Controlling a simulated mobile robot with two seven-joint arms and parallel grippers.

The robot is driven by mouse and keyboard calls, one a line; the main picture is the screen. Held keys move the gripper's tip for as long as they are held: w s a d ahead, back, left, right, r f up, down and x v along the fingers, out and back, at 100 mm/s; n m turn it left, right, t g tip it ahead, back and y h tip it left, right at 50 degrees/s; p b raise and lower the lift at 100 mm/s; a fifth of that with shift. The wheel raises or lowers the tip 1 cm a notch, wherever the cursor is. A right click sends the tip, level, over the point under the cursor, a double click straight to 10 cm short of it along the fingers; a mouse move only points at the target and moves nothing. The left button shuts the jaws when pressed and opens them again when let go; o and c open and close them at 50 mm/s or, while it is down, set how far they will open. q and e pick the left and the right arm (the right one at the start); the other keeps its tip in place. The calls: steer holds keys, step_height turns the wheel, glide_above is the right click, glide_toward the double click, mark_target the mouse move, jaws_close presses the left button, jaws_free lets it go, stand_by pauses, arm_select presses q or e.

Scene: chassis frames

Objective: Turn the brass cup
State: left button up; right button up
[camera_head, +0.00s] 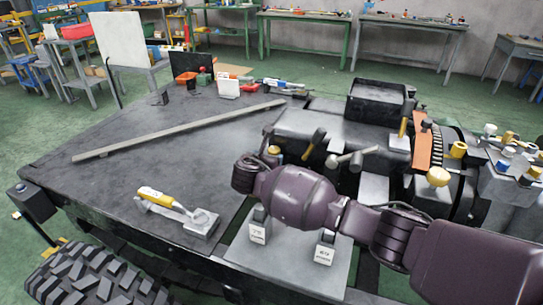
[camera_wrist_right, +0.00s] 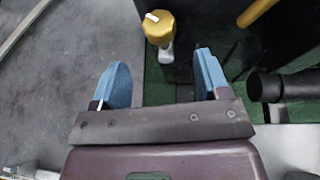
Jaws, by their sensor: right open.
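A brass-coloured cup (camera_wrist_right: 159,29) with a white mark on its top stands at the upper middle of the right wrist view, on a pale stem. What looks like the same cup (camera_head: 274,150) shows in the head view just past the end of my right arm. My right gripper (camera_wrist_right: 162,64) is open and empty, its two blue fingers apart. The cup lies ahead of the fingertips, between their lines and not touching them. In the head view my arm hides the fingers. My left gripper is not in view.
Dark machinery with hammers and other yellow-capped parts (camera_head: 439,176) crowds the right of the head view. A dark round bar (camera_wrist_right: 265,86) lies right of my fingers.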

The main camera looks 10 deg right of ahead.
mark_target(272, 154)
steer(key=b+x, duration=0.2)
steer(key=x, duration=0.5)
steer(key=c, duration=0.9)
